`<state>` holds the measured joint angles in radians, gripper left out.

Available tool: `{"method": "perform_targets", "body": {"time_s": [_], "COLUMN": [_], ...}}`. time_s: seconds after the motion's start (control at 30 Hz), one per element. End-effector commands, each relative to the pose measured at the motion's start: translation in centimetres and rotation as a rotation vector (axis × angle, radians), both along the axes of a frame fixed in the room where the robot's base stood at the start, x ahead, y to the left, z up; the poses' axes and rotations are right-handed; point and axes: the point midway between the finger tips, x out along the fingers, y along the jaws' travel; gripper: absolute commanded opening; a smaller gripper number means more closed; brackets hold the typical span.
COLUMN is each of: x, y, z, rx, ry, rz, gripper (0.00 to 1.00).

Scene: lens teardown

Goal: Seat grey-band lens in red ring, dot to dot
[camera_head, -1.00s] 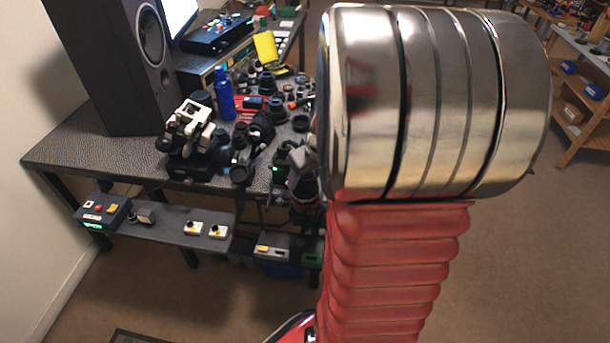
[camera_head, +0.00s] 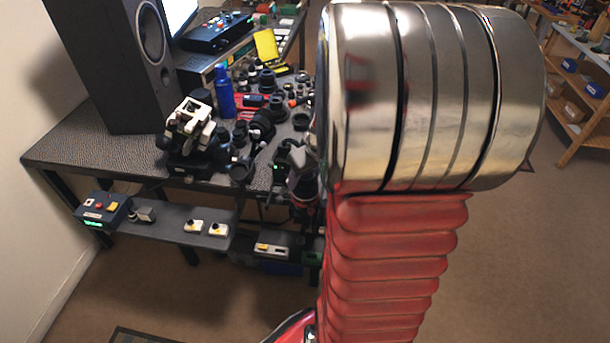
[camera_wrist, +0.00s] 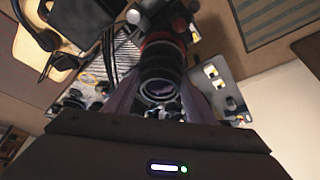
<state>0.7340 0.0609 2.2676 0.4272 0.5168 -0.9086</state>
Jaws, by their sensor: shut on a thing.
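My gripper (camera_wrist: 160,92) shows in the wrist view, its two fingers on either side of a dark lens barrel (camera_wrist: 159,74). It is shut on this lens. The lens's round glass end faces the wrist camera; I cannot make out a grey band or a dot. A red ring (camera_wrist: 165,42) shows just beyond the lens; I cannot tell whether the two touch or are apart. In the head view my arm hides most of this area. Only a dark and red piece (camera_head: 305,193) shows at the arm's left edge, near the bench's front edge.
The dark bench (camera_head: 95,145) holds a tall speaker (camera_head: 128,65), a blue bottle (camera_head: 224,92), a white-and-black device (camera_head: 190,125) and several dark lens parts. A lower shelf (camera_head: 165,222) in front carries control boxes. Open floor lies to the right.

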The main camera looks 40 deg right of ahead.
Motion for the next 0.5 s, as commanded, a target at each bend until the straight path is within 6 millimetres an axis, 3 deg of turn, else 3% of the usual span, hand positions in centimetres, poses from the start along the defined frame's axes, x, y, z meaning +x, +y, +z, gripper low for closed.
{"method": "perform_targets", "body": {"time_s": [0.5], "x": [0.02], "y": [-0.03], "z": [-0.32], "rx": [-0.001], "ry": [-0.001], "rz": [0.001], "gripper": [0.19]}}
